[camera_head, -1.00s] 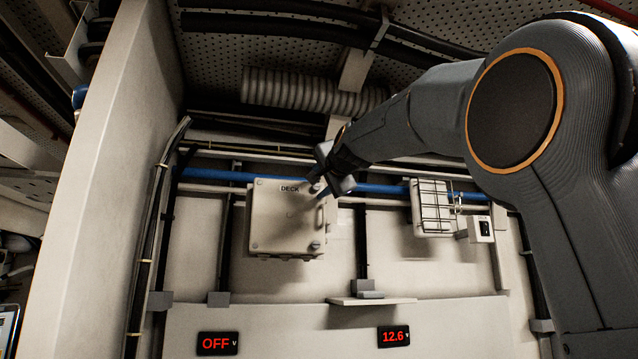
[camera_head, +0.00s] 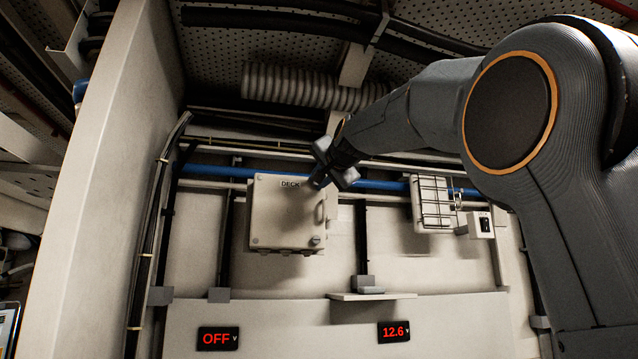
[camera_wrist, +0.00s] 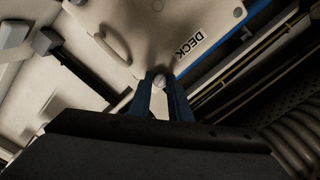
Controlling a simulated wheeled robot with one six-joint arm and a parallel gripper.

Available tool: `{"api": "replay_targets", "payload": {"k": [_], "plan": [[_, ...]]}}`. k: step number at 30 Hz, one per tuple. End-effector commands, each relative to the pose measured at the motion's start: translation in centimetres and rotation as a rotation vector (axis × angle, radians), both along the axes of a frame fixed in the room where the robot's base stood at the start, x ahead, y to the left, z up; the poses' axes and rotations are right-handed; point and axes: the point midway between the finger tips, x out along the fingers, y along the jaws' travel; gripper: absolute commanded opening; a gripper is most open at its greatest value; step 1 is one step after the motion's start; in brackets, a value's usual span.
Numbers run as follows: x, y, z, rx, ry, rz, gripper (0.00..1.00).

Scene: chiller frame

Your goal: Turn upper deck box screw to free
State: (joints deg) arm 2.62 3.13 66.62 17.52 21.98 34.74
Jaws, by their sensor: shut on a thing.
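The deck box (camera_head: 285,222) is a pale box with the label DECK, mounted on the wall in the head view. It also shows in the wrist view (camera_wrist: 140,30), turned around. My gripper (camera_head: 322,180) is at the box's upper right corner in the head view. In the wrist view its two blue fingers (camera_wrist: 160,84) are shut on the upper deck box screw (camera_wrist: 159,81), a small round grey head at the box corner. The lower screw (camera_head: 315,240) shows dark at the box's lower right. A handle (camera_head: 319,212) lies between the two corners.
A blue pipe (camera_head: 385,187) runs along the wall behind the box. A caged fitting (camera_head: 432,203) and a small switch box (camera_head: 481,225) are to the right. A small shelf (camera_head: 372,296) juts out below. A large pale panel (camera_head: 95,180) stands at the left.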

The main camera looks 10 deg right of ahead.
Motion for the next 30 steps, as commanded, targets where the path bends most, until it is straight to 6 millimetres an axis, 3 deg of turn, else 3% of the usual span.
{"api": "replay_targets", "payload": {"k": [30], "plan": [[0.05,0.12,0.01,-0.957,0.002,0.001,0.0]]}}
